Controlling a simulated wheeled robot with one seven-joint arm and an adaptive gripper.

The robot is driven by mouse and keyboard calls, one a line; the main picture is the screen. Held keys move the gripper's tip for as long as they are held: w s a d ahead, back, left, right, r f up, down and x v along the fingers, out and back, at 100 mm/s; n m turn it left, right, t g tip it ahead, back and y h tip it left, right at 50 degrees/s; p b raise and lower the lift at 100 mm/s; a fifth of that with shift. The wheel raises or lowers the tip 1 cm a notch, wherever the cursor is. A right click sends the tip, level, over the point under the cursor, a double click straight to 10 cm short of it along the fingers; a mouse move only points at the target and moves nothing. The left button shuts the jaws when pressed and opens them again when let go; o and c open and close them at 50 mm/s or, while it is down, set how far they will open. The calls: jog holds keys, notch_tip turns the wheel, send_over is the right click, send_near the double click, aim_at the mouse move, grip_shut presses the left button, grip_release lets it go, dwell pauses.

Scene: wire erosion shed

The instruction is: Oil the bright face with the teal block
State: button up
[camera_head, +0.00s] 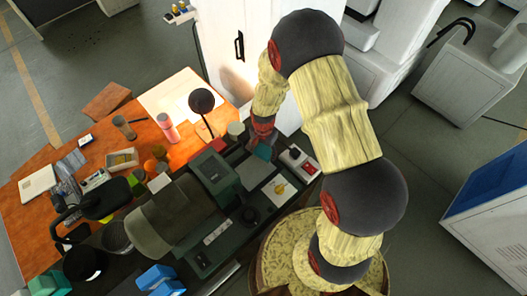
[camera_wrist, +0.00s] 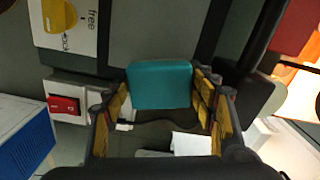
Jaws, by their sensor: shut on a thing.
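The teal block (camera_wrist: 160,84) sits between the two yellow-padded fingers of my gripper (camera_wrist: 163,100) in the wrist view. My gripper is shut on it. In the head view my gripper (camera_head: 263,135) hangs over the dark bench, and a small part of the teal block (camera_head: 263,151) shows below it. A pale card (camera_wrist: 88,30) with printed letters and a yellow piece (camera_wrist: 60,14) lies beyond the block in the wrist view. The card also shows in the head view (camera_head: 270,193). I cannot tell which surface is the bright face.
A white box with a red switch (camera_wrist: 62,104) stands beside my gripper, and a blue box (camera_wrist: 20,148) is at lower left. In the head view, a dark green machine (camera_head: 212,172) and a black lamp (camera_head: 201,101) stand left of my gripper. The orange table is cluttered.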

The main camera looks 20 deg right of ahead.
aim_at(250, 168)
jog(key=shift+f+b, duration=0.35)
jog(key=shift+f, duration=0.1)
jog(key=shift+a, duration=0.15)
jog(key=shift+s+a+r, duration=0.1)
jog(key=shift+s+a, duration=0.25)
jog(key=shift+a, duration=0.45)
jog(key=shift+s+a, duration=0.35)
jog(key=shift+a, duration=0.4)
jog(key=shift+s+a+b, duration=0.1)
jog(key=shift+s+a, duration=0.15)
jog(key=shift+a, duration=0.35)
jog(key=shift+s+a+b, duration=0.15)
jog(key=shift+s+a, duration=0.1)
jog(key=shift+a, duration=0.35)
jog(key=shift+s+a+b, duration=0.1)
jog(key=shift+s+a, duration=0.15)
jog(key=shift+a, duration=0.35)
